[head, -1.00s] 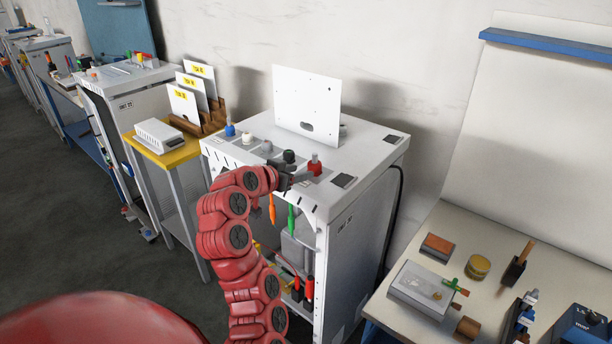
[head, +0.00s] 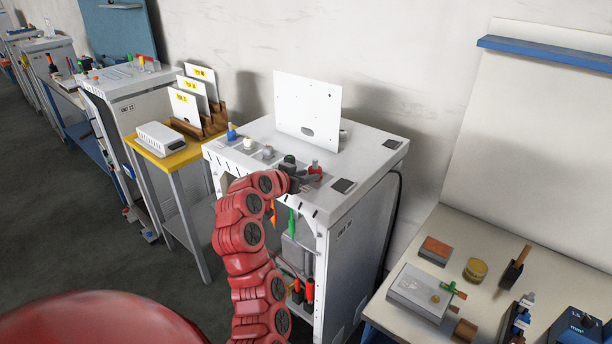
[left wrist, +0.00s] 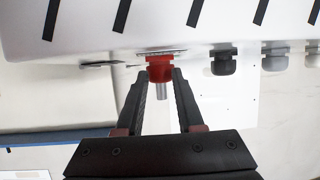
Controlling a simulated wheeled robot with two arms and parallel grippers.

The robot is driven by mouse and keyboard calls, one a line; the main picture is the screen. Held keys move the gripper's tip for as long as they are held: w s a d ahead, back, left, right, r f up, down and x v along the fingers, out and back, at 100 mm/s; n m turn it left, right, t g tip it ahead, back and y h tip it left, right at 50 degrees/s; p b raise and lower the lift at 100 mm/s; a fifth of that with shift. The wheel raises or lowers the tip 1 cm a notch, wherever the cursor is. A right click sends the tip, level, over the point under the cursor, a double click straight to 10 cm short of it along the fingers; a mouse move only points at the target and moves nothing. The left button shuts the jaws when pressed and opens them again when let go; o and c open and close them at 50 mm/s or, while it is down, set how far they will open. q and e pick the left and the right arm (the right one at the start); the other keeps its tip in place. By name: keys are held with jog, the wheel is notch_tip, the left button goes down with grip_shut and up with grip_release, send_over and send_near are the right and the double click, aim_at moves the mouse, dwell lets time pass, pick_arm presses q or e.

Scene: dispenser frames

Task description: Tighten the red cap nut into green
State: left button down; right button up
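The red cap nut (head: 314,168) is on the near right part of the white cabinet's top, mostly hidden behind my gripper in the head view. In the left wrist view the red cap nut (left wrist: 160,72) lies between my fingertips, with a grey stem below it. My left gripper (head: 308,178) is at the nut, and in the left wrist view its fingers (left wrist: 161,80) flank it closely on both sides. Whether both fingers press on it is unclear. No green mark can be made out at the nut. My right gripper is out of view.
A dark fitting (head: 289,160), a white one (head: 248,143) and a blue one (head: 231,132) stand left of the nut on the cabinet (head: 365,172). An upright white panel (head: 307,105) stands behind. A green-handled tool (head: 292,222) hangs at the cabinet's front.

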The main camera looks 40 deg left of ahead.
pick_arm(q)
jog(key=shift+r, duration=0.15)
jog(key=shift+d+n+y+b, duration=0.3)
jog(key=shift+d+n+y, duration=0.15)
jog(key=shift+n+y, duration=0.3)
jog(key=shift+y, duration=0.35)
jog(key=shift+s+n, duration=0.1)
jog(key=shift+n, duration=0.15)
jog(key=shift+a+r, duration=0.1)
jog(key=shift+r, duration=0.1)
